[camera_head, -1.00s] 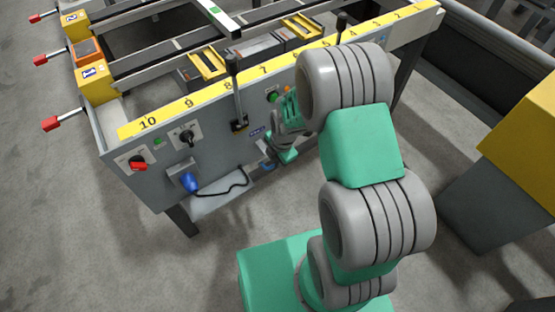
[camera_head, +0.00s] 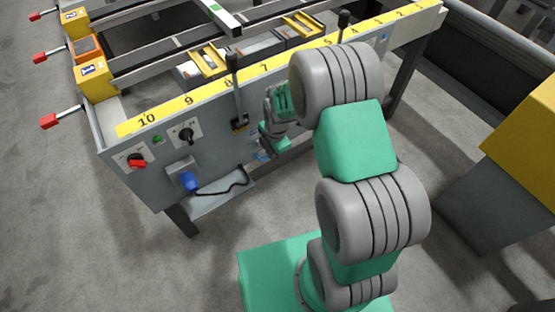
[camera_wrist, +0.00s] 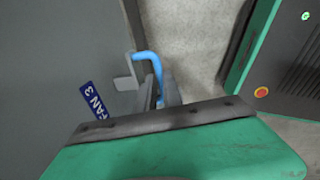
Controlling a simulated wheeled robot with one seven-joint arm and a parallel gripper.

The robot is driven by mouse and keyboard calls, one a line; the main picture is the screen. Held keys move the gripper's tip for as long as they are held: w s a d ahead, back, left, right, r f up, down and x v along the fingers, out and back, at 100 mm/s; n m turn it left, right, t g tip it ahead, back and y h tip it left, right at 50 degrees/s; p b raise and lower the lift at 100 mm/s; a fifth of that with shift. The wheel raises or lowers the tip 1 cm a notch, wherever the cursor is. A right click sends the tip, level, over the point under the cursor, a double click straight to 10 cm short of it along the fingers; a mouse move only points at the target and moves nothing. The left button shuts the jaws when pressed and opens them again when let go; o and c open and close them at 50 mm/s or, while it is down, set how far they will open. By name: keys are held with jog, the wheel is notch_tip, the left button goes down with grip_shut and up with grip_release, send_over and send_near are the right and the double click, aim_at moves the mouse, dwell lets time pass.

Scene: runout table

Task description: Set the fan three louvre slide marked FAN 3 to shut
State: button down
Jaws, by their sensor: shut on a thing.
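The blue FAN 3 label (camera_wrist: 94,101) is on the grey panel, at the left of the wrist view. Beside it a bent blue handle (camera_wrist: 148,60) stands out next to a small light grey bracket (camera_wrist: 127,72). My gripper (camera_wrist: 166,98) is shut on the blue handle; its bent end shows beyond the fingers. In the head view my gripper (camera_head: 264,152) is small and low against the table's grey front panel, right of the black lever. My wrist hides most of the slide there, and I cannot read its position.
A black lever (camera_head: 236,90), a black rotary switch (camera_head: 187,136), a red knob (camera_head: 137,160) and a blue plug (camera_head: 188,181) with a cable are left of my gripper. A yellow-topped grey cabinet (camera_head: 500,190) stands right. Open floor lies in front.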

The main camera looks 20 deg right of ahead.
jog(key=w, duration=0.2)
jog(key=w+a, duration=0.1)
jog(key=shift+w+b, duration=0.4)
jog(key=c, duration=1.8)
grip_release()
jog(key=shift+o, duration=0.2)
notch_tip(320, 180, up, 8)
jog(key=s+p, duration=0.1)
jog(key=shift+s+d+f, duration=0.15)
jog(key=shift+s, duration=0.05)
